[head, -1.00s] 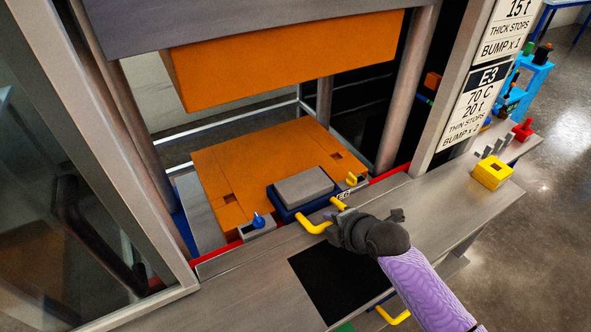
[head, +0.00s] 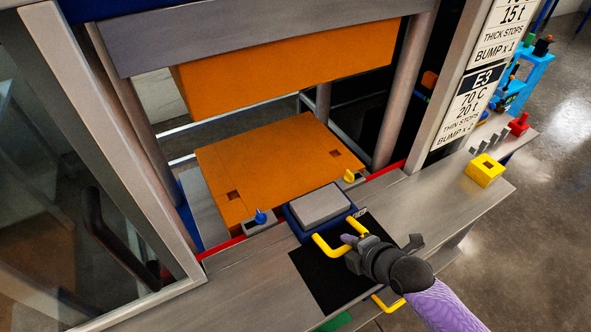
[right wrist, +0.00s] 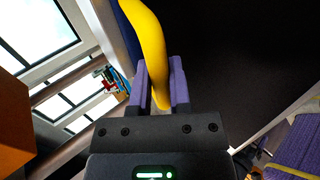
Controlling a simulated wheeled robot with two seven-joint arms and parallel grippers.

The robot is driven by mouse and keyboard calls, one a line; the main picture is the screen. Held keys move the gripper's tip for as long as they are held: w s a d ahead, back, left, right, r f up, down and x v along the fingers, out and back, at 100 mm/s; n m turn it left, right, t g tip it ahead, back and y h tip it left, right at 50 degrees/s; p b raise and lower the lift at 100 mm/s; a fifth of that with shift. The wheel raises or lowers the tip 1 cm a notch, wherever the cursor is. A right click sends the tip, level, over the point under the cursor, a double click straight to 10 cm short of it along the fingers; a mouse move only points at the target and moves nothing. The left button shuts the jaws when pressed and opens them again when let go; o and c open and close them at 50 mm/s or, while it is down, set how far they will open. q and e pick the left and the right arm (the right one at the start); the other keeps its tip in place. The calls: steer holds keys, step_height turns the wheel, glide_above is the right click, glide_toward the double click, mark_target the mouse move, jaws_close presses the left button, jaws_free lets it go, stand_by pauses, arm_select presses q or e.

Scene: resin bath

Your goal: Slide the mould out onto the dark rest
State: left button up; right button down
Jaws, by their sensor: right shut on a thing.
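The mould is a blue tray with a grey block (head: 319,205) on top and a yellow handle (head: 322,244) at its front. It lies across the front edge of the orange lower platen (head: 270,165), its front part over the dark rest (head: 325,280). The dark rest is a black patch on the grey bench. My right gripper (head: 350,243) is shut on the yellow handle. The right wrist view shows the handle (right wrist: 150,50) between the purple fingers. My left gripper is not in view.
The orange upper platen (head: 290,65) hangs above with a wide gap. A blue knob (head: 261,216) and a yellow hook (head: 349,176) stand at the platen's front corners. A yellow block (head: 485,170) and a red piece (head: 519,124) are on the bench at right.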

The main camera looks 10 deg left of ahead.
steer(key=shift+s+d+f, duration=0.1)
steer(key=shift+s+d, duration=0.55)
steer(key=shift+s, duration=0.25)
steer(key=shift+p, duration=0.3)
steer(key=shift+s+d, duration=0.2)
steer(key=shift+s, duration=0.05)
steer(key=s+d+p, duration=0.3)
steer(key=s+d, duration=0.1)
steer(key=s, duration=0.2)
steer(key=shift+s+d, duration=0.2)
steer(key=shift+d, duration=0.1)
steer(key=shift+c, duration=2.4)
jaws_free()
steer(key=p+v, duration=0.7)
steer(key=v, duration=0.1)
